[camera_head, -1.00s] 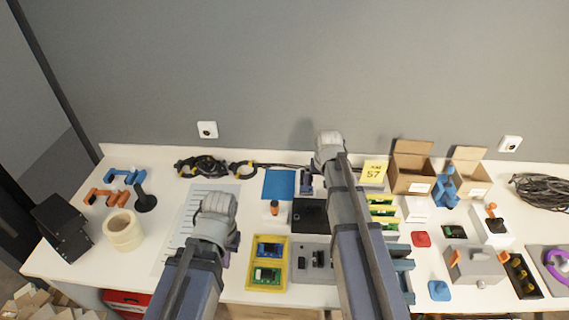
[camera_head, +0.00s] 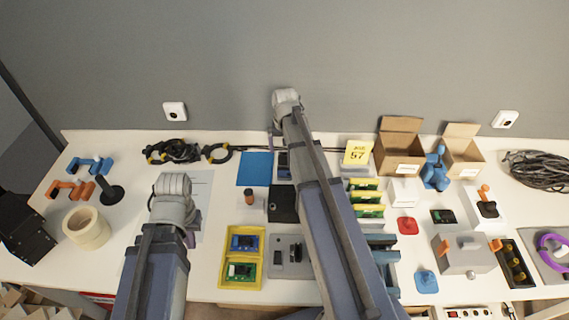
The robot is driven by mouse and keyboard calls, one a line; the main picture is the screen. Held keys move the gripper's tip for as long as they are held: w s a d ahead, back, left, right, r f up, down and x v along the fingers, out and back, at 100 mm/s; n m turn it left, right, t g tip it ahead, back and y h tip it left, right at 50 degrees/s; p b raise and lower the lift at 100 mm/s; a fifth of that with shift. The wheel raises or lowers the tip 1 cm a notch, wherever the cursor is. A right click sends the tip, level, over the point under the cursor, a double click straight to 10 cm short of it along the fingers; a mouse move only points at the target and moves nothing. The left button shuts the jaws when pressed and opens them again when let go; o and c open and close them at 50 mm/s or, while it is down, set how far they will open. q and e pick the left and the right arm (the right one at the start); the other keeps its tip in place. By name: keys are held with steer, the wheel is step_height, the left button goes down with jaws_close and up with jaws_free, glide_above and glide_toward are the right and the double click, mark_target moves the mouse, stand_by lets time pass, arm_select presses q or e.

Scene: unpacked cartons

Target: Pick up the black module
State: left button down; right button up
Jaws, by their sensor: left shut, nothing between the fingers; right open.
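A flat black square module (camera_head: 283,203) lies on the white table near the middle, partly hidden by my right arm. My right gripper (camera_head: 276,138) is at the end of the arm that reaches over the table's back part, beyond the module; its fingers are mostly hidden behind the wrist, and it is open. My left gripper (camera_head: 190,237) is over the white sheet left of the module, mostly hidden under its wrist; it is shut and empty. Neither gripper appears to touch the module.
A yellow tray (camera_head: 226,275) with blue and green boards and a grey block (camera_head: 291,270) stand in front of the module. A blue sheet (camera_head: 255,168) lies behind it.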

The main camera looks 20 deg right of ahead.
mark_target(285, 156)
arm_select(q)
steer(key=shift+f, duration=0.2)
arm_select(e)
steer(key=shift+f, duration=0.15)
arm_select(q)
step_height(285, 156, down, 5)
steer(key=b, duration=0.5)
steer(key=shift+f, duration=0.15)
arm_select(e)
steer(key=f, duration=0.5)
steer(key=shift+w+f, duration=0.2)
steer(key=shift+d+r, duration=0.1)
jaws_close()
